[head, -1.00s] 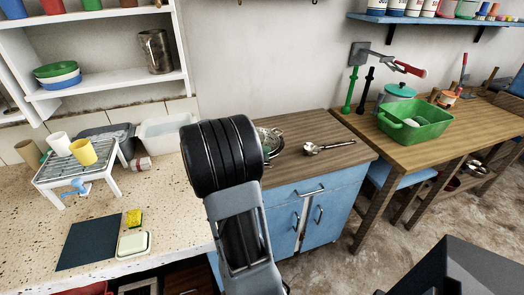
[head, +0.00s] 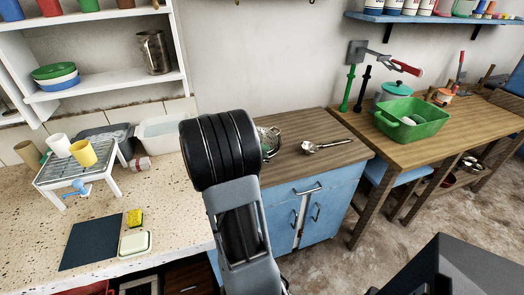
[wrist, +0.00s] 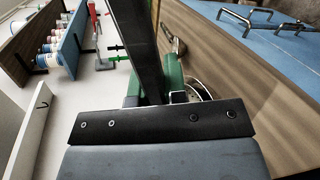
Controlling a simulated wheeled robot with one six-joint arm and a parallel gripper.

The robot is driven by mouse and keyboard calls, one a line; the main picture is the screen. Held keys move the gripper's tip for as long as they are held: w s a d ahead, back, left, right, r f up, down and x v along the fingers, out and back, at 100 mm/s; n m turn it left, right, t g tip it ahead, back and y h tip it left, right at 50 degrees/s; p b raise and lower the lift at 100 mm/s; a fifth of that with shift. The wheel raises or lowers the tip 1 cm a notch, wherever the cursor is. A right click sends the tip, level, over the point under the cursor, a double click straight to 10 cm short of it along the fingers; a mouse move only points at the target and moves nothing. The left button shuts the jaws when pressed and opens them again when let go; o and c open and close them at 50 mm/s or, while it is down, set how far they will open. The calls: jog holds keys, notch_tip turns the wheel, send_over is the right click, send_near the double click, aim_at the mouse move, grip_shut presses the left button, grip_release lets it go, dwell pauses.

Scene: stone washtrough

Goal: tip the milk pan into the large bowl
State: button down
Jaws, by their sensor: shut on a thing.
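In the wrist view, my gripper (wrist: 148,55) shows as a dark finger in front of a green thing (wrist: 173,76). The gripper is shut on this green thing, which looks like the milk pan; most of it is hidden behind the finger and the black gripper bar. In the head view, my black wrist hides the gripper and what it holds. A shiny metal vessel (head: 269,141), which looks perforated, shows partly behind my wrist on the wooden counter. I cannot make out the large bowl for sure; it may be hidden behind my arm.
A metal ladle (head: 326,146) lies on the wooden counter (head: 335,160) above blue cabinets. A green tub (head: 412,118) stands on the table to the right. The stone worktop (head: 180,200) at left holds a white rack (head: 78,172), a dark mat (head: 90,242) and a soap dish (head: 135,243).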

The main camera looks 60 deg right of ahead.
jog(key=shift+r, duration=0.15)
jog(key=d+r+y+p, duration=0.1)
jog(key=p, duration=0.2)
jog(key=shift+n+t, duration=0.3)
jog(key=shift+t, duration=0.1)
jog(key=shift+s+d+y+p, duration=0.15)
jog(key=shift+y+p, duration=0.15)
jog(key=shift+p, duration=0.2)
jog(key=shift+d+r+p, duration=0.1)
jog(key=shift+r+p, duration=0.05)
jog(key=shift+p, duration=0.25)
jog(key=shift+s+d+r+n+t+y+p, duration=0.1)
jog(key=shift+d+r+n+t+y+p, duration=0.2)
jog(key=shift+p, duration=0.45)
jog(key=shift+d+f+n+t+y+p, duration=0.1)
jog(key=shift+d+y+p, duration=0.25)
jog(key=shift+p, duration=0.4)
jog(key=shift+d+y+p, duration=0.1)
jog(key=shift+y+p, duration=0.15)
jog(key=shift+p, duration=0.15)
